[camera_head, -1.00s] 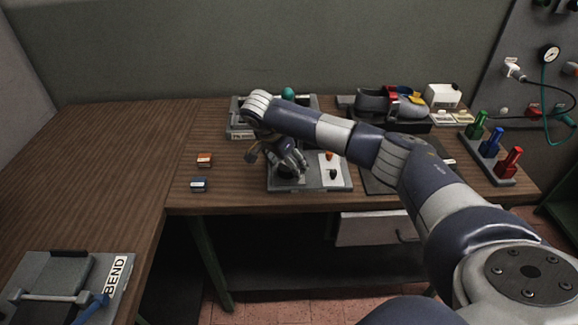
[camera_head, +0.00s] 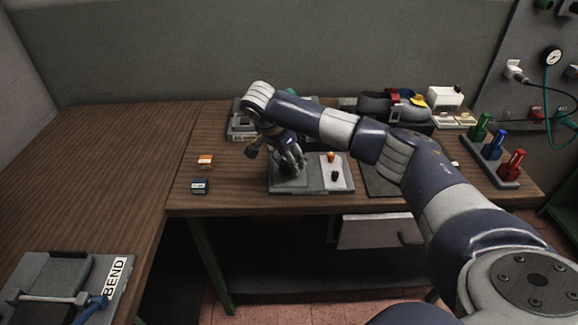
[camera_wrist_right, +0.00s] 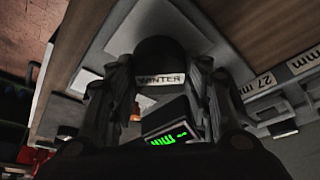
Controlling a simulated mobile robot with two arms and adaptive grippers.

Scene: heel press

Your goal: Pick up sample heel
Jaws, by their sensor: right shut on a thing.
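My right gripper (camera_head: 292,168) reaches down over the left part of a grey tray (camera_head: 312,188) on the wooden bench. In the right wrist view its two fingers are shut on a dark, rounded block, which appears to be the sample heel (camera_wrist_right: 164,58). In the head view the fingers hide the heel. I cannot tell whether it still touches the tray. My left gripper is not in view.
A small black display with green digits (camera_wrist_right: 166,136) shows near the fingers. A dark shoe (camera_head: 385,105) and a stand of coloured handles (camera_head: 495,160) are at right.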

